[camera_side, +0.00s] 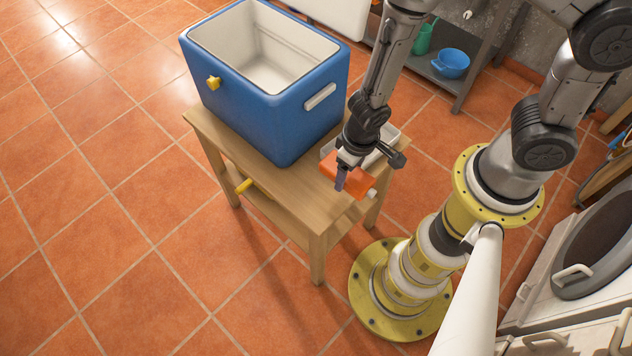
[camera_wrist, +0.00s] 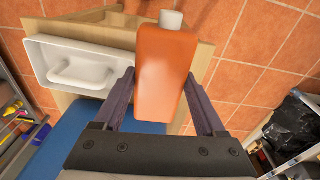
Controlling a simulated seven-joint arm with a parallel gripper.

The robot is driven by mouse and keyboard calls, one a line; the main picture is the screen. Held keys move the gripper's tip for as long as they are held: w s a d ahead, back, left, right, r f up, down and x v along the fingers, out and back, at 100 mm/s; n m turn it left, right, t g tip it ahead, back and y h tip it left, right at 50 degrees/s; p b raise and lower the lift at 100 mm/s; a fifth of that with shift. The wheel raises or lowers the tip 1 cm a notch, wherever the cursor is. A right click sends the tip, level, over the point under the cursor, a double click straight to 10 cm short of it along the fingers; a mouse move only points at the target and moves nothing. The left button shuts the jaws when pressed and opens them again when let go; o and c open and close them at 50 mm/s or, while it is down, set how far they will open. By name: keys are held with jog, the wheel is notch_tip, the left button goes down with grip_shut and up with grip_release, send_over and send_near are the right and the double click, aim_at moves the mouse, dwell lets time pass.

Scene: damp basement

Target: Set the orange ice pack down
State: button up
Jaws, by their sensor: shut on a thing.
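The orange ice pack (camera_side: 355,181) has a white cap and is over the right end of the wooden table. In the wrist view the ice pack (camera_wrist: 165,70) lies between the two dark fingers, its cap pointing away from my gripper (camera_wrist: 160,85). My gripper (camera_side: 341,178) is shut on it. I cannot tell whether the pack's underside touches the table. The open blue cooler (camera_side: 311,121) stands on the table (camera_side: 300,190), left of my gripper. Its white inside looks empty where it shows; its near floor is hidden.
A white shallow tray-like piece (camera_wrist: 40,62) with a handle lies beside the pack, partly hidden behind my arm in the side view. A blue bucket (camera_side: 451,63) and a green can stand on a low grey shelf behind. Bare tabletop shows in front of the cooler.

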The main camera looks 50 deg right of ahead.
aim_at(334, 168)
jog(key=w, duration=0.1)
jog(key=w+a+f, duration=0.1)
jog(key=w, duration=0.1)
jog(key=shift+w+a+f, duration=0.15)
jog(key=shift+a+f, duration=0.1)
jog(key=shift+f, duration=0.1)
jog(key=w+f, duration=0.1)
jog(key=w+a+f, duration=0.1)
jog(key=f, duration=0.1)
jog(key=w+f, duration=0.2)
jog(key=shift+a+f, duration=0.1)
jog(key=shift+a, duration=0.25)
jog(key=shift+w+a+f, duration=0.1)
jog(key=shift+f, duration=1.7)
jog(key=shift+f, duration=0.15)
jog(key=o, duration=1.6)
